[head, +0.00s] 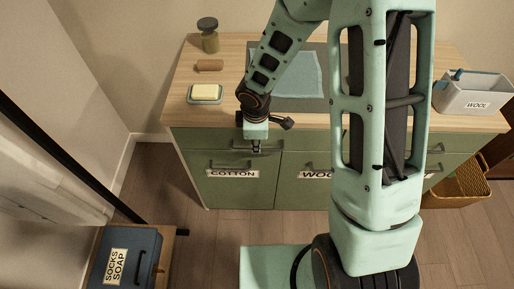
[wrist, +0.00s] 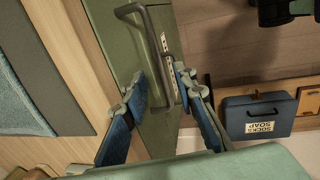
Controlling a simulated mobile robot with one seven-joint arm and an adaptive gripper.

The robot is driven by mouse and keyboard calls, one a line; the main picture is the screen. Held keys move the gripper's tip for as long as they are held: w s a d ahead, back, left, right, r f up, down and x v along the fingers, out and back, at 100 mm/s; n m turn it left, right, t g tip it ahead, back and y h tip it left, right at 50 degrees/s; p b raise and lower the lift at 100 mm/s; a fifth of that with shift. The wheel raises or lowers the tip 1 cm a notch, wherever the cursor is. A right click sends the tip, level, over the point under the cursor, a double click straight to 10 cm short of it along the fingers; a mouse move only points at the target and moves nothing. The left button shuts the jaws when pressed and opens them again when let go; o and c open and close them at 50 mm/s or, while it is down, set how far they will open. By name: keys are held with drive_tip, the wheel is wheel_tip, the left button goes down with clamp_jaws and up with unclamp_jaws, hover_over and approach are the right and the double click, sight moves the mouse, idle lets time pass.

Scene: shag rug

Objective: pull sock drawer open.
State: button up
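A green cabinet (head: 230,192) with a wood top has a row of drawers above doors. The upper-left drawer front (head: 205,139) looks shut; no sock label shows on it. Its bar handle (head: 271,150) is partly hidden by my gripper. My gripper (head: 254,145) points down at this drawer front. In the wrist view, the blue-padded fingers of my gripper (wrist: 161,90) are apart, one on each side of the dark bar handle (wrist: 153,50). The near end of the bar lies between the fingertips. I cannot tell whether either finger touches it.
The doors below carry labels, one COTTON (head: 232,173). A SOCKS SOAP box (head: 137,258) stands lower left. Floor before the cabinet is partly clear.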

drive_tip(key=f, duration=0.2)
drive_tip(key=w+f, duration=0.1)
drive_tip(key=f, duration=0.1)
drive_tip(key=shift+b, duration=0.4)
drive_tip(key=shift+s, duration=0.1)
drive_tip(key=shift+c, duration=0.4)
clamp_jaws()
